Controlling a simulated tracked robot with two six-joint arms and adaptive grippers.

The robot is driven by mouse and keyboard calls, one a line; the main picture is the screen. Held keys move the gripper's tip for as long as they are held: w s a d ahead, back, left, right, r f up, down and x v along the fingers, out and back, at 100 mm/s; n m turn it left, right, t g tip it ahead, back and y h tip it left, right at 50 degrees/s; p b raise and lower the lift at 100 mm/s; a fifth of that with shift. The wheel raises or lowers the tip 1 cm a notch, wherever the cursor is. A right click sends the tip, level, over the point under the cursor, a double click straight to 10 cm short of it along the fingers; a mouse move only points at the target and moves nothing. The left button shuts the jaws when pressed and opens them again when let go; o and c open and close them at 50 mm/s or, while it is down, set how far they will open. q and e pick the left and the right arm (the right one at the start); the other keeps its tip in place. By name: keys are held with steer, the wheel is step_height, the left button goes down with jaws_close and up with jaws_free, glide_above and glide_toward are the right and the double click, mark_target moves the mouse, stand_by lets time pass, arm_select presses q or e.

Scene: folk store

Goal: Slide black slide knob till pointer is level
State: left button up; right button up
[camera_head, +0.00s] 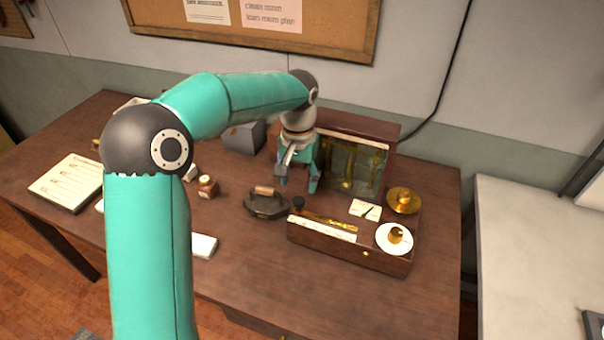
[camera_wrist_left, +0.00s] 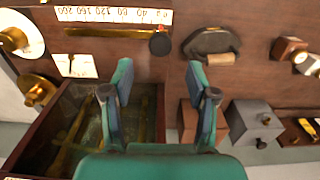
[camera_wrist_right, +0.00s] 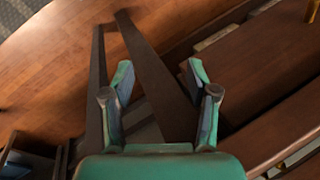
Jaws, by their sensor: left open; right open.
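The black slide knob (camera_head: 298,202) sits at the left end of a brass bar on the wooden scale base (camera_head: 345,251). In the left wrist view the knob (camera_wrist_left: 160,44) stands beside the low-number end of the white number strip (camera_wrist_left: 112,15). The pointer card (camera_head: 365,210) is a small white plate with a dark pointer, which looks slanted. My left gripper (camera_head: 298,184) is open and empty, just behind and above the knob, apart from it. The knob lies beyond the fingertips (camera_wrist_left: 160,78). My right gripper (camera_wrist_right: 159,85) is open and empty, over the floor and furniture edges.
A white pan (camera_head: 386,246) with a brass piece and a brass pan (camera_head: 403,201) stand right of the pointer. A glass-fronted wooden case (camera_head: 350,165) stands behind. A dark iron with a wooden handle (camera_head: 266,205) lies left of the knob. The table's front right is clear.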

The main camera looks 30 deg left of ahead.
mark_target(299, 200)
arm_select(q)
step_height(299, 200, down, 7)
steer(key=b, duration=0.5)
steer(key=shift+r, duration=0.15)
steer(key=c, duration=0.8)
